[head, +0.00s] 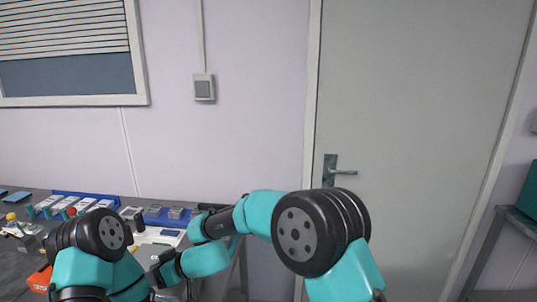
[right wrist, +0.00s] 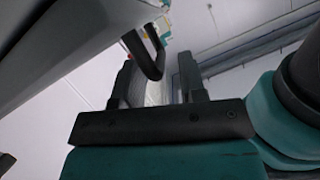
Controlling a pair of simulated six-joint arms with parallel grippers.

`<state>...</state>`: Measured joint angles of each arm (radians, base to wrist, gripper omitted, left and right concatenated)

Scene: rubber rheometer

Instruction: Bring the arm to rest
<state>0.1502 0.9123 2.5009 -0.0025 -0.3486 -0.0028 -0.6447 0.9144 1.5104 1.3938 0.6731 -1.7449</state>
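My right arm reaches in from the lower right of the head view and bends left over the bench, its wrist low in the picture. In the right wrist view my right gripper (right wrist: 158,66) has its two dark fingers well apart.
The dark bench (head: 38,195) at the left holds blue trays (head: 153,219) with small pale items, an orange box (head: 41,279) and small coloured knobs. A grey door (head: 420,120) stands behind at the right. A metal side table (head: 518,219) is at the right edge.

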